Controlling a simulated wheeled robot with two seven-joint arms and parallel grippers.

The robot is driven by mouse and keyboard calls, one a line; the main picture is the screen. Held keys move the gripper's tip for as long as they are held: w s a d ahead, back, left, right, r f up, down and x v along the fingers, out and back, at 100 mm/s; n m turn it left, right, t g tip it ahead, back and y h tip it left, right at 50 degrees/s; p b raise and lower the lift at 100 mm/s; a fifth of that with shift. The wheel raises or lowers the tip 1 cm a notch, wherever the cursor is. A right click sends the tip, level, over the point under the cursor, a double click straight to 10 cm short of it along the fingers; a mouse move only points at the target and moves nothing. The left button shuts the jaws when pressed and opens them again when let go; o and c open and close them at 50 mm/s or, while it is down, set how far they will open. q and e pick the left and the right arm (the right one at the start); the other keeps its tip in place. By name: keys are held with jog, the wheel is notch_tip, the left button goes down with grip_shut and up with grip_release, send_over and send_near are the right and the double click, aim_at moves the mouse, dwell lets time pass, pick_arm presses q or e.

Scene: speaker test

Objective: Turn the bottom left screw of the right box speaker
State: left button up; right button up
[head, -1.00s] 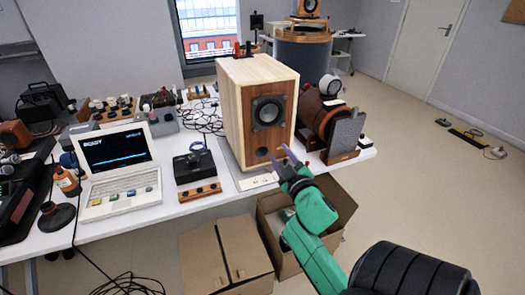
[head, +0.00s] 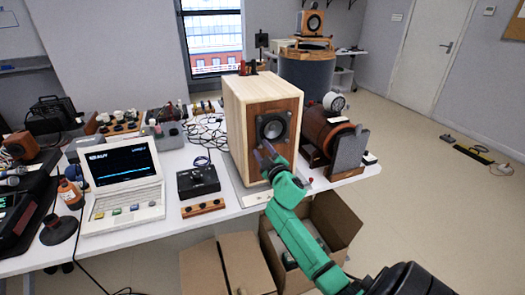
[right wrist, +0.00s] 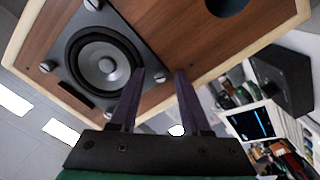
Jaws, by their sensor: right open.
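The box speaker (head: 244,118) stands upright on the table, with pale wood sides and a brown front. Its round driver (head: 272,127) sits in a dark square plate. In the right wrist view the speaker front (right wrist: 172,38) looks tilted, and the driver (right wrist: 98,62) has screws at its plate corners, one at the left (right wrist: 47,66). My left gripper is out of view.
A white laptop (head: 122,205) and a black box (head: 198,181) stand left of the speaker on the white table (head: 165,228). A brown cylindrical device (head: 322,130) stands close on the right. Open cardboard boxes (head: 345,218) are below the table edge.

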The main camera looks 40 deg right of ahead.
grip_shut()
jog(key=shift+m, duration=0.3)
jog(key=m+p, duration=0.1)
jog(key=m, duration=0.1)
jog(key=shift+m, duration=0.3)
jog(key=m+p, duration=0.2)
jog(key=m, duration=0.1)
jog(key=shift+r+m, duration=0.1)
jog(key=shift+m, duration=0.2)
jog(key=m+p, duration=0.2)
jog(key=m, duration=0.1)
jog(key=shift+m, duration=0.3)
jog(key=shift+m+p, duration=0.8)
jog(key=shift+m, duration=0.7)
jog(key=shift+f, duration=0.2)
